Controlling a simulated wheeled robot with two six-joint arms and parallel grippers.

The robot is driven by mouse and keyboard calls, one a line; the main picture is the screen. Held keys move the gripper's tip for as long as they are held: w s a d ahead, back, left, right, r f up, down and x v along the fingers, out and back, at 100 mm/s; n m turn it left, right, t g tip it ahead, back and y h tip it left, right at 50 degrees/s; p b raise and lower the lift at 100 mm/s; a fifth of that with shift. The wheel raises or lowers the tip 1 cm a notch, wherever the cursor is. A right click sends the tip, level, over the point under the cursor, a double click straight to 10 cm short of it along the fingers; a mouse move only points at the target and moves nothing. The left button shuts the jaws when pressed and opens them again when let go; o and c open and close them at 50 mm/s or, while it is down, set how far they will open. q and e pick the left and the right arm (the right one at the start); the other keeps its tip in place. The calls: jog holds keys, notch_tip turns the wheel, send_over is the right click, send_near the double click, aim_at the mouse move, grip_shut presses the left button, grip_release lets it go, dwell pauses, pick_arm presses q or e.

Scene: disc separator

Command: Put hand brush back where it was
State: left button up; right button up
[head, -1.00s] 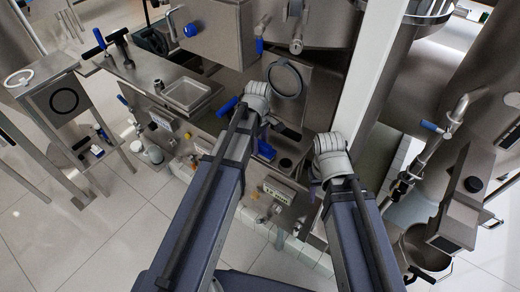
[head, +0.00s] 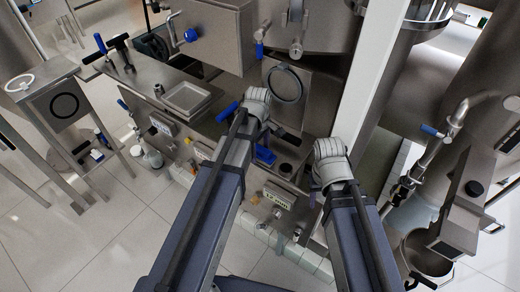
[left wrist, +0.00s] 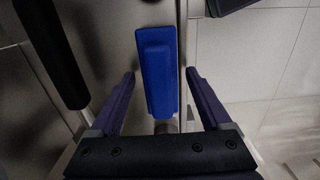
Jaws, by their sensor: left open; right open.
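A blue block-shaped thing, which looks like the hand brush (head: 264,156), lies on the metal bench just below my left wrist in the head view. In the left wrist view the brush (left wrist: 157,85) is upright in the picture, between the two spread purple fingers of my left gripper (left wrist: 160,72). Gaps show on both sides, so the fingers appear not to touch it. My left gripper is open and empty. In the head view its fingers are mostly hidden by the wrist. My right gripper (head: 315,187) is mostly hidden under its wrist, to the right of the brush; no held thing shows.
A metal tray (head: 188,97) is set in the bench at the left. A control box (head: 279,194) sits at the bench front. A round-rimmed hatch (head: 285,84) stands behind my left wrist. A pale post (head: 372,75) rises behind my right arm. Open floor lies at lower left.

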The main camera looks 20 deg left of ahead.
aim_at(259, 147)
pick_arm(q)
notch_tip(259, 147, up, 12)
jog(key=p, duration=1.2)
jog(key=s+d+m+y, duration=0.1)
jog(key=s+d+m, duration=0.9)
jog(key=s+m, duration=0.4)
jog(key=shift+s+d+m+y, duration=0.15)
jog(key=shift+d+m+y, duration=0.15)
jog(key=shift+m, duration=1.6)
jog(key=shift+r, duration=0.1)
